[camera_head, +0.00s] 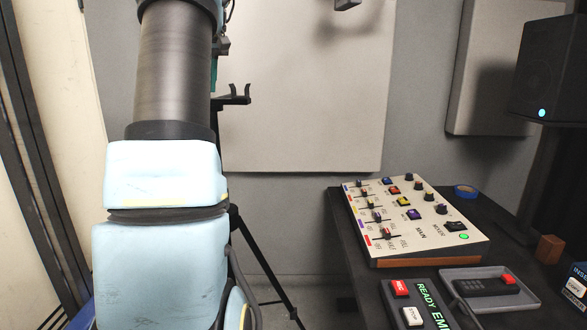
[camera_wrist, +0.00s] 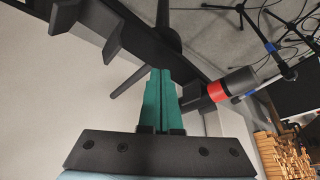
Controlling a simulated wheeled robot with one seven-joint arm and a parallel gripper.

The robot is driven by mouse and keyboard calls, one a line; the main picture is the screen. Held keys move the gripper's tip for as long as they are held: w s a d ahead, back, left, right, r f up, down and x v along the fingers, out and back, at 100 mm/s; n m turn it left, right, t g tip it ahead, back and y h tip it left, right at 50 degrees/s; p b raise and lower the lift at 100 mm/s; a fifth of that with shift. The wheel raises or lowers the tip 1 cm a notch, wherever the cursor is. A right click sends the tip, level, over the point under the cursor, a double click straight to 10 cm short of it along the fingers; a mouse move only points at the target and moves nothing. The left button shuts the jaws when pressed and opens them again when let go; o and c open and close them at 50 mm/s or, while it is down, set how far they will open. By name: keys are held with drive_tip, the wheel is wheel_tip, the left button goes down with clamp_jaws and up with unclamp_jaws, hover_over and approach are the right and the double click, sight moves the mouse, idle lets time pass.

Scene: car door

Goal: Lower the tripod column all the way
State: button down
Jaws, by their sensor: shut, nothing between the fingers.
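The tripod (camera_head: 237,228) stands behind my arm in the head view; a leg shows at lower right of the arm and a black forked bracket (camera_head: 235,97) higher up. Most of its column is hidden by my arm. In the wrist view, a dark bar with prongs (camera_wrist: 115,45) runs diagonally past my gripper (camera_wrist: 161,72). A black part with a red band (camera_wrist: 213,90) lies just right of the fingertips; I cannot tell whether they touch it. My teal fingers are shut and empty. In the head view only a little teal shows beside my arm.
A dark table (camera_head: 345,262) at right carries a mixer panel (camera_head: 405,215), a grey tray (camera_head: 452,276), a blue tape roll (camera_head: 466,191) and small boxes. A speaker (camera_head: 545,70) stands behind it. Cables and thin stands (camera_wrist: 262,35) show in the wrist view. The wall is close behind the tripod.

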drive_tip(key=shift+f, duration=0.1)
idle(0.3)
drive_tip(key=shift+f+b, duration=8.3)
drive_tip(key=shift+f, duration=4.7)
wheel_tip(320, 180, up, 8)
drive_tip(key=p, duration=0.7)
drive_tip(key=shift+r+p, duration=0.2)
drive_tip(key=shift+p, duration=0.1)
